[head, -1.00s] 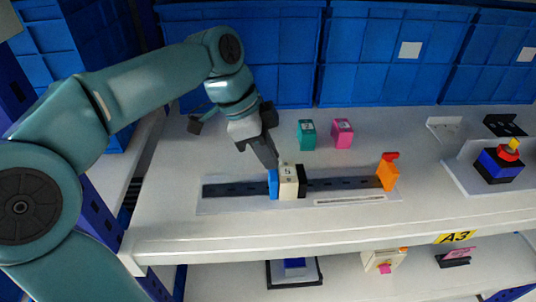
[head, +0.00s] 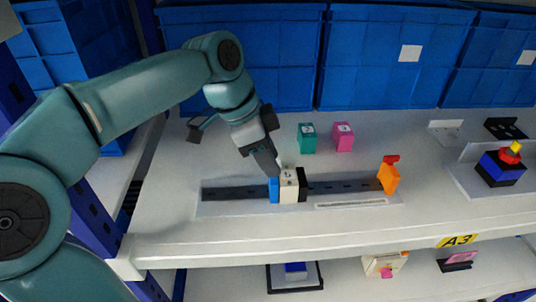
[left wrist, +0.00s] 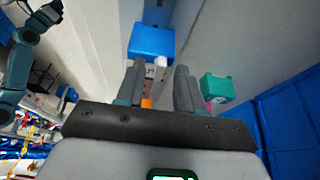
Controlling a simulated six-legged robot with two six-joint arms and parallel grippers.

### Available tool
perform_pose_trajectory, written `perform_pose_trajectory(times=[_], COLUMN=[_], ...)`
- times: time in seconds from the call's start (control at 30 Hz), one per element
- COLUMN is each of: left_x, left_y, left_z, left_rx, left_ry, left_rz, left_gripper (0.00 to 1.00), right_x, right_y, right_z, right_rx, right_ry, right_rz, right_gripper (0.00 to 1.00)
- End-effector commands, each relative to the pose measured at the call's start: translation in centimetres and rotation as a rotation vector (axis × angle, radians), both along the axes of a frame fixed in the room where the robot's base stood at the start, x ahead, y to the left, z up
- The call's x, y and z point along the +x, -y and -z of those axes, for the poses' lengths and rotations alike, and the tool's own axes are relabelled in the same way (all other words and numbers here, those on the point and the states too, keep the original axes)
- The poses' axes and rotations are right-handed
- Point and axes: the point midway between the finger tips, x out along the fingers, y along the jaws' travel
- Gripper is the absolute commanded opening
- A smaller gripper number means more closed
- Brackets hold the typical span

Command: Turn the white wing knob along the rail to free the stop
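A cream block (head: 288,188) sits on a dark slotted rail (head: 235,193), between a blue piece (head: 274,190) on its left and a black piece on its right. A small white part, which looks like the wing knob (left wrist: 160,62), shows between my fingertips in the left wrist view. My left gripper (head: 270,166) points down at the block's top, fingers apart. I cannot tell whether a finger touches the knob. The blue piece (left wrist: 151,40) lies beyond the fingertips there. My right gripper (left wrist: 45,17) appears small at upper left; its opening is unclear.
An orange piece (head: 388,178) with a red top stands at the rail's right end. Teal (head: 307,139) and pink (head: 343,138) blocks stand behind the rail. Blue bins (head: 380,55) line the back. A blue and black device (head: 500,168) is at right.

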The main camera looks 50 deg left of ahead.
Motion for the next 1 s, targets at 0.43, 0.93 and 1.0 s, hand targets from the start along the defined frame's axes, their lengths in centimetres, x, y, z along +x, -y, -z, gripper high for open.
perform_pose_trajectory(times=[0.43, 0.93, 1.0], left_x=[-0.8, -2.3, -2.3], left_y=[-0.7, -1.8, -1.8], left_z=[-2.8, -6.9, -6.9], left_rx=[0.000, 0.000, -0.001], left_ry=[0.003, -0.001, -0.001], left_rz=[-0.001, 0.000, 0.000], left_gripper=[0.36, 0.36, 0.36], right_x=[0.0, 0.0, 0.0], right_y=[0.0, 0.0, 0.0], right_z=[-0.5, -1.1, -1.1], right_rx=[0.000, 0.000, 0.000], right_ry=[0.000, 0.000, 0.000], right_rz=[0.000, 0.000, 0.000], right_gripper=[0.43, 0.43, 0.43])
